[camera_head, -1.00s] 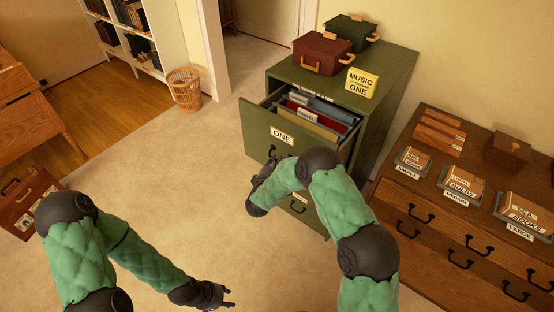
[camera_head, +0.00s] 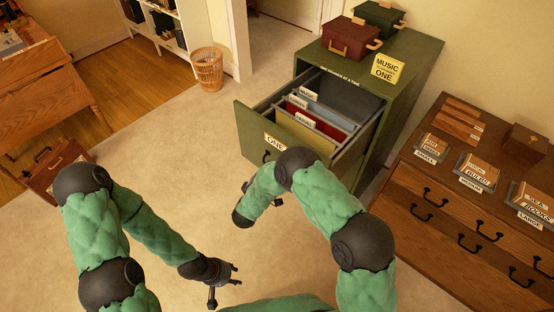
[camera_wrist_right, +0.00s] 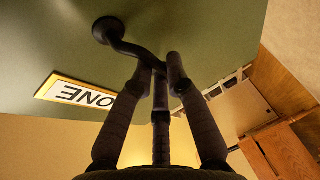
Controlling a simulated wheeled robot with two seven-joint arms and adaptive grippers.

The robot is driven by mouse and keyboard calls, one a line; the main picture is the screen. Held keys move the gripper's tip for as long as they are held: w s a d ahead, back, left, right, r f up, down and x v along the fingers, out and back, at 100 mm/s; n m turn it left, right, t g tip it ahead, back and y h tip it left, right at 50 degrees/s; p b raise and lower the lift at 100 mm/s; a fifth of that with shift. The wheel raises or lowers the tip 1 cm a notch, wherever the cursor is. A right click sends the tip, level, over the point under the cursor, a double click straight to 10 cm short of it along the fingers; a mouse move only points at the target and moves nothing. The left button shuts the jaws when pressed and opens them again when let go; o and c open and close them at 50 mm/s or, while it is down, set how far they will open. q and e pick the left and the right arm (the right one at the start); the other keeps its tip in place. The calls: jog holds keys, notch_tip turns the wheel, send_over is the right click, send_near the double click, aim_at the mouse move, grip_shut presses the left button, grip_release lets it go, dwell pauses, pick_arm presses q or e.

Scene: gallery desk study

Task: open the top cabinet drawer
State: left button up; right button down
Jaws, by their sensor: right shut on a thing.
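The green cabinet (camera_head: 410,95) stands right of centre in the head view. Its top drawer (camera_head: 245,137), labelled ONE, is pulled far out and shows hanging files (camera_head: 320,110) inside. In the right wrist view, the dark curved drawer handle (camera_wrist_right: 128,47) runs between the fingertips of my right gripper (camera_wrist_right: 160,75), which is shut on it. The ONE label (camera_wrist_right: 75,95) shows upside down beside it. In the head view my right arm mostly hides that gripper. My left gripper (camera_head: 230,275) is empty, low over the carpet, its fingers apart.
A red box (camera_head: 350,38), a green box (camera_head: 380,17) and a yellow sign (camera_head: 387,68) stand on the cabinet. A wooden chest (camera_head: 455,215) with labelled trays is close on the right. A wastebasket (camera_head: 207,68) stands further back. Carpet left of the drawer is clear.

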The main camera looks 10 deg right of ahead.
jog(key=s+a+p, duration=0.1)
jog(key=s+a, duration=0.4)
jog(key=a, duration=0.1)
jog(key=shift+s+a+f, duration=0.15)
jog(key=shift+a, duration=0.1)
jog(key=c, duration=1.2)
grip_release()
jog(key=shift+s+a, duration=0.1)
jog(key=shift+a, duration=0.05)
